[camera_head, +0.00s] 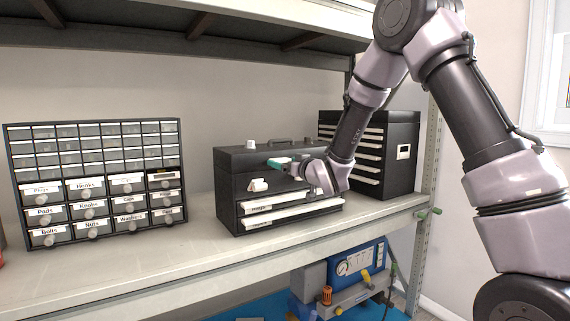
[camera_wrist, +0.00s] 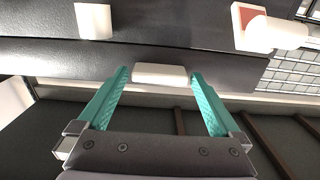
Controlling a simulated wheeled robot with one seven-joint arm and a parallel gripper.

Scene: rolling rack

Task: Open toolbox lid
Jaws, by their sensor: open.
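The black toolbox (camera_head: 228,191) stands on the shelf with its lid (camera_head: 236,158) down. A dark carry handle (camera_head: 280,140) is on top. A white catch (camera_head: 258,185) sits on the left of its front, and a small white piece (camera_head: 250,144) shows at the lid's top left. My gripper (camera_head: 277,163) is open in front of the lid, its teal fingers pointing at the toolbox. In the wrist view a white tab (camera_wrist: 159,74) on the dark toolbox shows between the fingers, with clear gaps on both sides. My arm hides the toolbox's right front.
A labelled drawer organizer (camera_head: 100,175) stands to the left, and a black drawer cabinet (camera_head: 400,155) stands close behind on the right. The upper shelf (camera_head: 180,25) hangs above. The shelf surface (camera_head: 150,262) left of the toolbox is clear. A blue machine (camera_head: 355,265) is below.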

